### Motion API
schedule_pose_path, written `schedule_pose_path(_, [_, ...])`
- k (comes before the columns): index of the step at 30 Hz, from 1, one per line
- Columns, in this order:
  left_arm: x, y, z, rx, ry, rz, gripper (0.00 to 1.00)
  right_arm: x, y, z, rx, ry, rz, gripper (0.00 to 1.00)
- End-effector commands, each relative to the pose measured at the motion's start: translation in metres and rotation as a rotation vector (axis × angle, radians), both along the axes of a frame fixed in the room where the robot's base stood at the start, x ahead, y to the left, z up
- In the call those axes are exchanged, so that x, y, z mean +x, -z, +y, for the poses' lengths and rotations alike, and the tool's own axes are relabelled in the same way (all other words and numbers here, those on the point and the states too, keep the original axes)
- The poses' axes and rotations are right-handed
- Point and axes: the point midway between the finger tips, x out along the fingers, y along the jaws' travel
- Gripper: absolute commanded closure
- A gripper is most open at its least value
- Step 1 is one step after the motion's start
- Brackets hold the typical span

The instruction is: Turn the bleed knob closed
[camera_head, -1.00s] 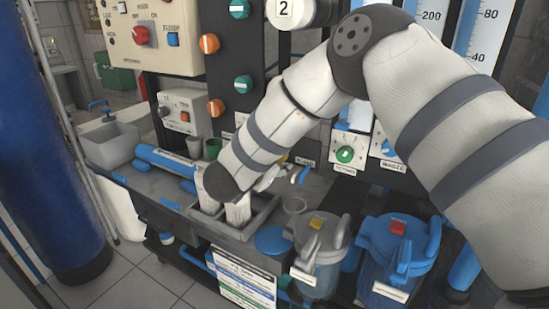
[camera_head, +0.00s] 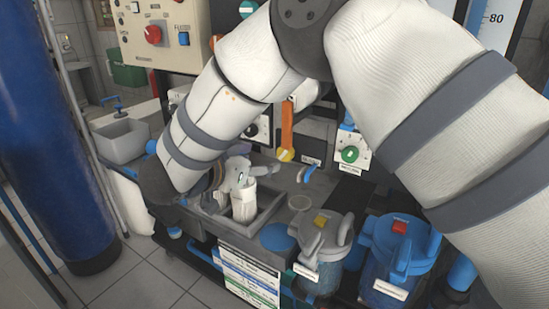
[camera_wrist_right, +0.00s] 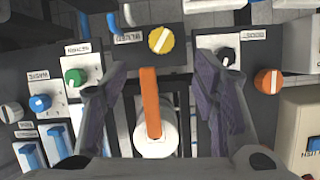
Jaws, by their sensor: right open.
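The bleed knob is the yellow round knob (camera_wrist_right: 162,40) on a dark panel, with a label beside it that seems to read BLEED upside down. In the head view it is the small yellow knob (camera_head: 285,155) below the orange lever. My right gripper (camera_wrist_right: 161,66) is open and empty, its two dark fingers spread on either side of the orange lever in the wrist picture. The yellow knob appears beyond the fingertips, apart from them. In the head view my right gripper (camera_head: 262,170) is low above the sink, partly hidden by my arm. My left gripper is out of view.
An orange lever (camera_wrist_right: 150,105) on a white round body lies between the fingers in the picture. A green knob (camera_wrist_right: 75,77), a black knob (camera_wrist_right: 226,56) and an orange knob (camera_wrist_right: 268,81) flank it. A white cylinder (camera_head: 243,204) stands in the grey sink; two lidded canisters are at right.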

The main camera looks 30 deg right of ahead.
Motion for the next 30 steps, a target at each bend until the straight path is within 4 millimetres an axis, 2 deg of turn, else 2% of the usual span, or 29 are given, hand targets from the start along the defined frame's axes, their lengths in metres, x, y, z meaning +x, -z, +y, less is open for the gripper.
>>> schedule_pose_path(1, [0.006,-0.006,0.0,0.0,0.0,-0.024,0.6,0.003,-0.012,0.004,-0.021,-0.004,0.026,0.46])
schedule_pose_path(5, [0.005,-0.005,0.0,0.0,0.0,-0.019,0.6,0.011,-0.002,-0.004,-0.036,-0.008,0.082,0.46])
schedule_pose_path(12, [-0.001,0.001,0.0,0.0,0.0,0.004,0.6,0.039,0.026,-0.052,-0.035,-0.007,0.086,0.46])
schedule_pose_path(18, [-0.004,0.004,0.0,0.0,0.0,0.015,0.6,0.057,0.039,-0.081,-0.035,-0.01,0.084,0.46])
schedule_pose_path(22, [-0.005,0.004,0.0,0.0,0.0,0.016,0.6,0.061,0.041,-0.089,-0.036,-0.011,0.083,0.46])
schedule_pose_path(29, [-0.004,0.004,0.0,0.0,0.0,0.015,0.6,0.062,0.041,-0.09,-0.036,-0.011,0.08,0.46])
schedule_pose_path(30, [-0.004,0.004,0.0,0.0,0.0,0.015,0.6,0.062,0.041,-0.09,-0.036,-0.011,0.08,0.52])
